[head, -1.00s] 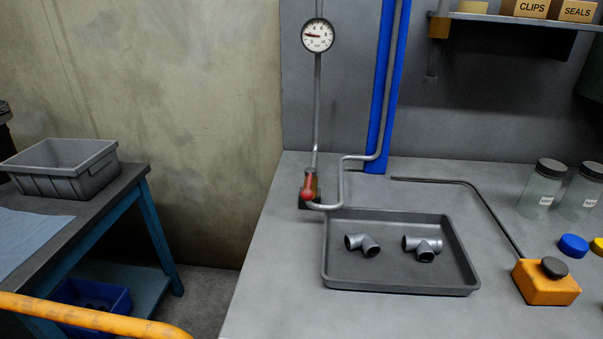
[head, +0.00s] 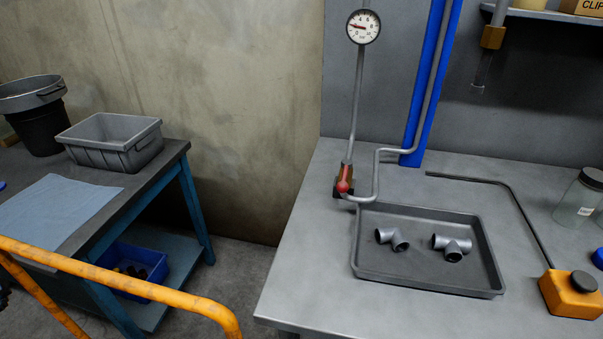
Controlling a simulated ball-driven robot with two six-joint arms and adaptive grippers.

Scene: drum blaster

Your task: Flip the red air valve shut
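The red air valve (head: 344,180) sits at the foot of a thin metal pipe at the back left of the grey workbench. Its red handle appears upright or slightly tilted, with a rounded red end low at the front. A round pressure gauge (head: 363,27) is on the pipe above it, its needle pointing to the left. A bent pipe (head: 376,170) runs from the valve to the right and up beside a blue post. Neither of my grippers shows in the head view.
A dark tray (head: 430,276) with two grey pipe fittings lies just in front of the valve. An orange box with a black button (head: 573,293) stands at right. An orange rail (head: 130,282) crosses the lower left, before a side table with a grey bin (head: 112,142).

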